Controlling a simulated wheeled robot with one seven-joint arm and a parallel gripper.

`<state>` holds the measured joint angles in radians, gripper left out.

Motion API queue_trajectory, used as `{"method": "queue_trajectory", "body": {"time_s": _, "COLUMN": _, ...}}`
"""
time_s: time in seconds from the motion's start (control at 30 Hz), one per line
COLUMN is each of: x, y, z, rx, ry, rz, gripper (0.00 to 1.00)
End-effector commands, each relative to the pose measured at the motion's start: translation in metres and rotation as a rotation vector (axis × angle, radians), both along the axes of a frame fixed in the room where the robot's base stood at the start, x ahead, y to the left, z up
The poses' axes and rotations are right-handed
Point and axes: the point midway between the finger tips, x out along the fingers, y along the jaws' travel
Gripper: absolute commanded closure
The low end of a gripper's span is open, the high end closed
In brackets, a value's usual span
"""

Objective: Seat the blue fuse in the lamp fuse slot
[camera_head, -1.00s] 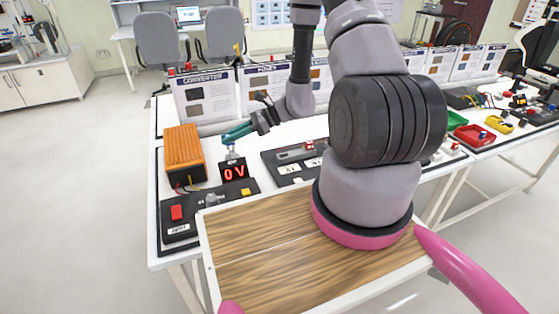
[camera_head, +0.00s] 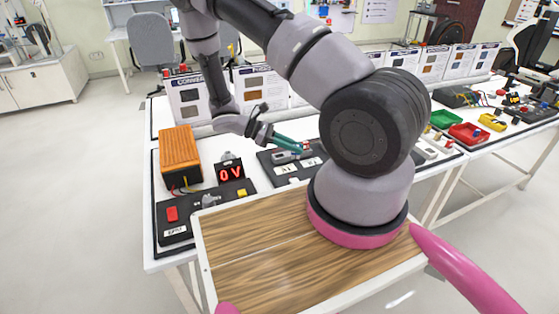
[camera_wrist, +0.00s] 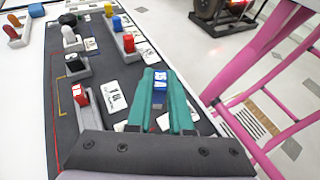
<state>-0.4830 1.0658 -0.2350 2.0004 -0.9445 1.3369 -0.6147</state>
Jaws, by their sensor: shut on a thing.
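My gripper (camera_wrist: 160,105) has two teal fingers shut on a blue fuse (camera_wrist: 159,86) with white lettering, held at the fingertips in the wrist view. In the head view my gripper (camera_head: 303,146) points right above the dark fuse board (camera_head: 283,177); the fuse cannot be made out there. The board (camera_wrist: 97,88) carries grey holders and white labels in the wrist view. A red fuse (camera_wrist: 81,95) stands in the nearest grey holder (camera_wrist: 87,119). Labels are too small to read, so I cannot tell which slot is the lamp's.
Other holders farther along the board have a black piece (camera_wrist: 75,64), a red piece (camera_wrist: 128,42) and a blue piece (camera_wrist: 117,23). Sign panels line the back.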

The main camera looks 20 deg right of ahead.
Motion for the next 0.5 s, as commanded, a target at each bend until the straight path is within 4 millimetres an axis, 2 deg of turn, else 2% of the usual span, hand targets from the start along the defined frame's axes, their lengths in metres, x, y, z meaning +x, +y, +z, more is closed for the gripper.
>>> {"method": "queue_trajectory", "body": {"time_s": 0.03, "x": 0.022, "y": -0.002, "z": 0.005, "rx": -0.001, "ry": -0.003, "rz": 0.113, "gripper": 1.00}}
{"method": "queue_trajectory", "body": {"time_s": 0.1, "x": 0.051, "y": -0.002, "z": 0.011, "rx": 0.000, "ry": -0.003, "rz": 0.258, "gripper": 1.00}}
{"method": "queue_trajectory", "body": {"time_s": 0.2, "x": 0.082, "y": 0.001, "z": 0.017, "rx": 0.000, "ry": -0.002, "rz": 0.410, "gripper": 1.00}}
{"method": "queue_trajectory", "body": {"time_s": 0.3, "x": 0.100, "y": 0.005, "z": 0.020, "rx": 0.000, "ry": -0.001, "rz": 0.493, "gripper": 1.00}}
{"method": "queue_trajectory", "body": {"time_s": 0.37, "x": 0.105, "y": 0.006, "z": 0.017, "rx": 0.000, "ry": 0.001, "rz": 0.519, "gripper": 1.00}}
{"method": "queue_trajectory", "body": {"time_s": 0.5, "x": 0.107, "y": 0.006, "z": -0.008, "rx": 0.000, "ry": 0.003, "rz": 0.531, "gripper": 1.00}}
